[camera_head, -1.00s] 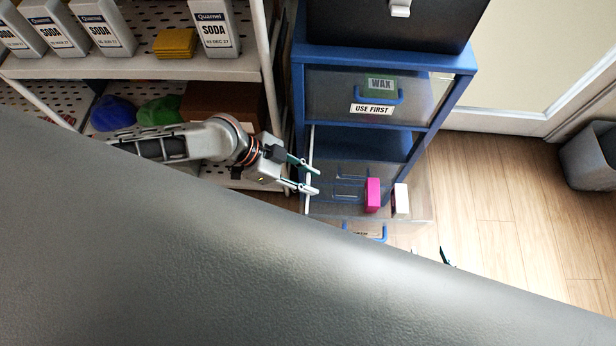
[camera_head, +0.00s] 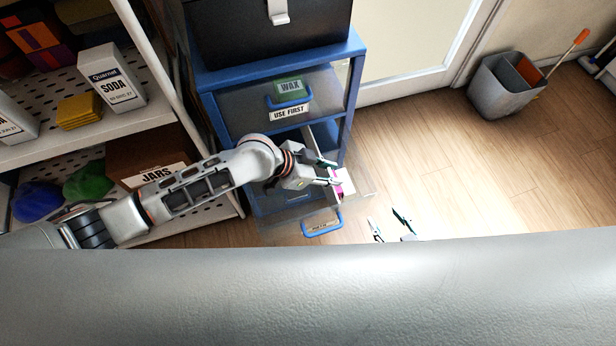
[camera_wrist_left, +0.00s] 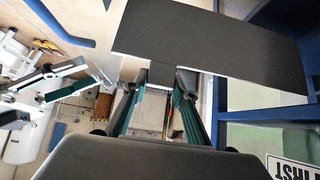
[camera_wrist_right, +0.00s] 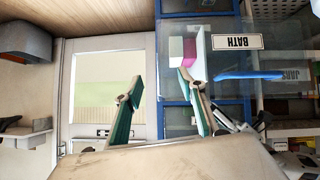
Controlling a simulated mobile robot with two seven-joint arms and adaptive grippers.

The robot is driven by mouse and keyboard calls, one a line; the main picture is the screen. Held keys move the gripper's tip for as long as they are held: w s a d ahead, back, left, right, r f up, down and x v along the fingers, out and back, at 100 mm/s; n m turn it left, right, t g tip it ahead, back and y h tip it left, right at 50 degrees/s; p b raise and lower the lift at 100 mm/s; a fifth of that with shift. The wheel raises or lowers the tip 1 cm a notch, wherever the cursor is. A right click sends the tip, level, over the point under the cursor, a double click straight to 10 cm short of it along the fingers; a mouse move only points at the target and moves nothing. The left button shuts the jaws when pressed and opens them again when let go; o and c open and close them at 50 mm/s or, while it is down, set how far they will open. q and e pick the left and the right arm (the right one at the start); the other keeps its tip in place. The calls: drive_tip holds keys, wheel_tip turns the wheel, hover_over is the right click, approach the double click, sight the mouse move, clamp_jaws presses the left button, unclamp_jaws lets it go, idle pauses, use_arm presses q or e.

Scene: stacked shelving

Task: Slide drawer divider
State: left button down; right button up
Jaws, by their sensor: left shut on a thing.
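The divider is a flat dark grey panel (camera_wrist_left: 215,45) with a small tab, seen in the left wrist view. My left gripper (camera_head: 333,171) is shut on that tab, inside the open lower drawer (camera_head: 285,215), which is clear-walled with a blue handle. A pink box (camera_wrist_right: 190,50) and a white box (camera_wrist_right: 202,55) stand side by side in the drawer in the right wrist view. My right gripper (camera_wrist_right: 159,83) is open and empty in front of the drawer; its tips show in the head view (camera_head: 390,226).
A closed drawer labelled WAX (camera_head: 285,100) sits above the open one in the blue cabinet frame. A shelf with a SODA carton (camera_head: 112,78) and a JARS box (camera_head: 150,165) stands at left. Wooden floor and a grey bin (camera_head: 510,85) lie at right.

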use_arm(q)
drive_tip(key=shift+w+d, duration=0.3)
drive_tip(key=shift+d, duration=0.6)
drive_tip(key=c, duration=1.6)
unclamp_jaws()
drive_tip(key=v, duration=1.2)
drive_tip(key=shift+a, duration=0.1)
drive_tip(key=shift+s, duration=0.1)
